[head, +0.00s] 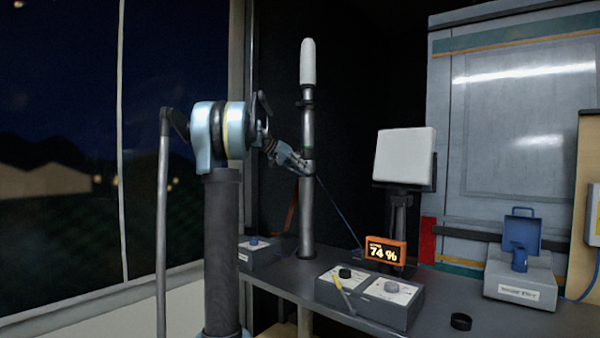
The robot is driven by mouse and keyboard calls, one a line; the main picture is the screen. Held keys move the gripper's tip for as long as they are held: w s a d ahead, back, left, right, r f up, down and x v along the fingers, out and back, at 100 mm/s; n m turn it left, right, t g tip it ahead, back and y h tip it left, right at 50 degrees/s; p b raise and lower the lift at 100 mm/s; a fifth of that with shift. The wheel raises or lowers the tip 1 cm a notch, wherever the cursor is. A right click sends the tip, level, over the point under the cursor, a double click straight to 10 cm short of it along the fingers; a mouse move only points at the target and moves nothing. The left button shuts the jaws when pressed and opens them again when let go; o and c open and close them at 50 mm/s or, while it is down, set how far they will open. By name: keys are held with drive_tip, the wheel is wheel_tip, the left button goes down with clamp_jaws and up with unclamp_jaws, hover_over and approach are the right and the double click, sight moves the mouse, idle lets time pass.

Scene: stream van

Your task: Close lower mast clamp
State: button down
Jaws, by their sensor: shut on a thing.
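The mast (308,215) stands upright as a dark metal pole with a white rounded top. A dark collar (306,103) sits on it below the white part. My gripper (299,162) is at the mast's left side, about halfway up, and is shut on a small part there. That part seems to be the lower mast clamp, but my fingers cover most of it. I cannot tell the clamp's own position from this distance.
A grey control box (370,298) with knobs, an orange display (386,250) reading 74 %, a white panel (405,156) on a stand, a black ring (461,321) and a grey-and-blue device (520,280) are on the bench. A thin dark cable slopes down right of the mast.

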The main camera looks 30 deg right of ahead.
drive_tip(key=shift+s+f, duration=0.1)
drive_tip(key=c, duration=1.6)
unclamp_jaws()
drive_tip(key=shift+a, duration=0.1)
drive_tip(key=v, duration=0.8)
